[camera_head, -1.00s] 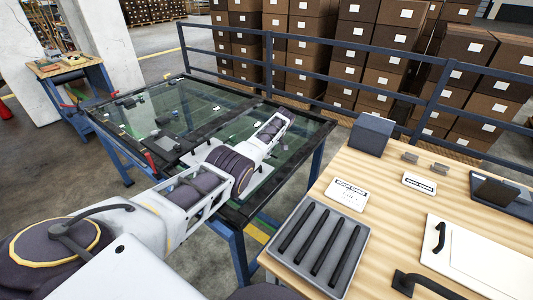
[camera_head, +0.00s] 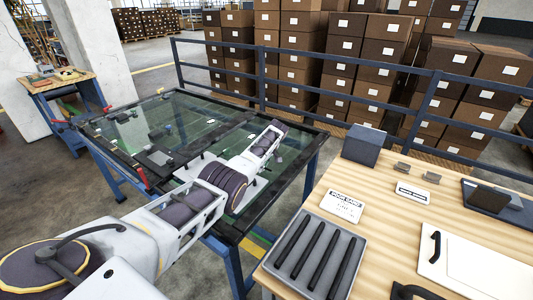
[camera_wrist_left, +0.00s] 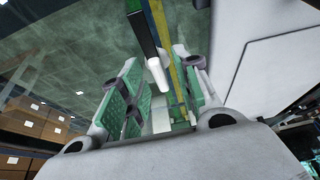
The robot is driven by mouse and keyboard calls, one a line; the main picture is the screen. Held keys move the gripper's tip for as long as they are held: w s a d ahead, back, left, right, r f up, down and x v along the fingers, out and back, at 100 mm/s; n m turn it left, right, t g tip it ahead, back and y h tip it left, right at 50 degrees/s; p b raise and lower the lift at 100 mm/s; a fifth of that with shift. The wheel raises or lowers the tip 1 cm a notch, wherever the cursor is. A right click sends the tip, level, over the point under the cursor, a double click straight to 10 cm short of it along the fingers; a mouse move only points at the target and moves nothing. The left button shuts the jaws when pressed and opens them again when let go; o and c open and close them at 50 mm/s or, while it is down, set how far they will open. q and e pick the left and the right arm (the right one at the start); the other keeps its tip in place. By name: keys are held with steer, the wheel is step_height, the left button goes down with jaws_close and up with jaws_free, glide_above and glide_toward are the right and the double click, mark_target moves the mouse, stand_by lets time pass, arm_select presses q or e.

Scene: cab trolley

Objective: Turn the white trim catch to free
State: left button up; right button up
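My left gripper (camera_wrist_left: 156,62) shows in the left wrist view with its two green-padded fingers apart. A white rounded piece at the end of a black bar (camera_wrist_left: 157,70) lies in line with the gap between them; it may be the white trim catch. I cannot tell whether the fingers touch it. In the head view my left arm reaches over the glass panel (camera_head: 188,117), and its gripper cannot be made out. A small white piece (camera_head: 279,159) lies on the glass beside the arm. My right gripper is not in view.
The panel lies in a dark frame on a blue stand (camera_head: 236,262). At right, a wooden bench (camera_head: 385,208) holds a grey tray (camera_head: 353,246) with black bars, a blue box (camera_head: 363,146), cards and a white panel (camera_head: 478,262). A blue railing (camera_head: 345,63) runs behind.

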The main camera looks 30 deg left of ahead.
arm_select(q)
steer(key=v, duration=1.1)
steer(key=shift+r, duration=0.35)
stand_by(0.5)
